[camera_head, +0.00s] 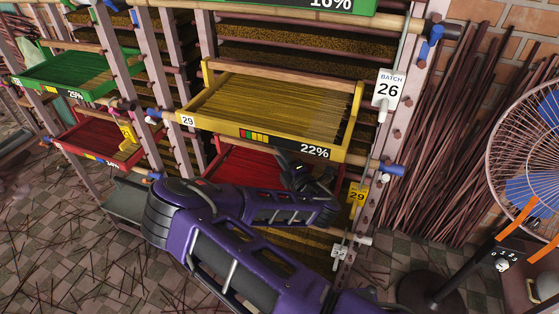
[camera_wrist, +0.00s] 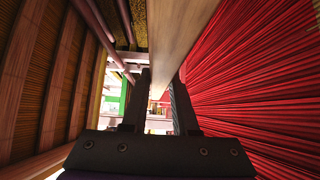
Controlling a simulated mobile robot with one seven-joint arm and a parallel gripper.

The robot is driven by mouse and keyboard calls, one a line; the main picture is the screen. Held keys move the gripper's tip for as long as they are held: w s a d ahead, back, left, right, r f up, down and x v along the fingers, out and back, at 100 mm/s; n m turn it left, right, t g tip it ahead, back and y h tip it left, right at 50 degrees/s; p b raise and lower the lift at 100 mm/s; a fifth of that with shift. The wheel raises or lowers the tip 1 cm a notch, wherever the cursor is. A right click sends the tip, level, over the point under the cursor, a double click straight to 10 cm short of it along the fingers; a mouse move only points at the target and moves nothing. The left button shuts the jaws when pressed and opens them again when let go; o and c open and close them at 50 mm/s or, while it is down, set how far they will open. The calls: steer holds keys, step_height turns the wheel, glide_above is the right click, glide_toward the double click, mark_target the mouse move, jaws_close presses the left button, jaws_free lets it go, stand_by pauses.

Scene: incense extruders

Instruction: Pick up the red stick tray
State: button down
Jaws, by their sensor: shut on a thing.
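The red stick tray (camera_head: 228,160) sits in the rack just below a yellow tray, and the yellow tray and my arm hide much of it. Its red sticks fill the right side of the wrist view. My gripper (camera_head: 306,178) is at the front right of this red tray, under the yellow tray's front edge. In the wrist view my gripper's two dark fingers (camera_wrist: 158,88) stand either side of a pale wooden bar, which runs along the ends of the red sticks. They are shut on it; it looks like the tray's edge. The exact contact is hidden in the head view.
The yellow tray (camera_head: 262,137), marked 29 and 22%, is close above my gripper. A second red tray (camera_head: 88,141) and a green tray (camera_head: 70,72) are at the left. A rack post stands to the right, with leaning sticks (camera_head: 455,130) and a fan (camera_head: 525,150) beyond.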

mark_target(279, 171)
steer(key=s+a+r+p, duration=0.1)
steer(key=s+a, duration=0.2)
steer(key=s, duration=0.6)
steer(key=s+a+r+p, duration=0.2)
steer(key=s+a, duration=0.2)
steer(key=s, duration=0.5)
steer(key=shift+a, duration=0.2)
steer(key=shift+s+a, duration=0.15)
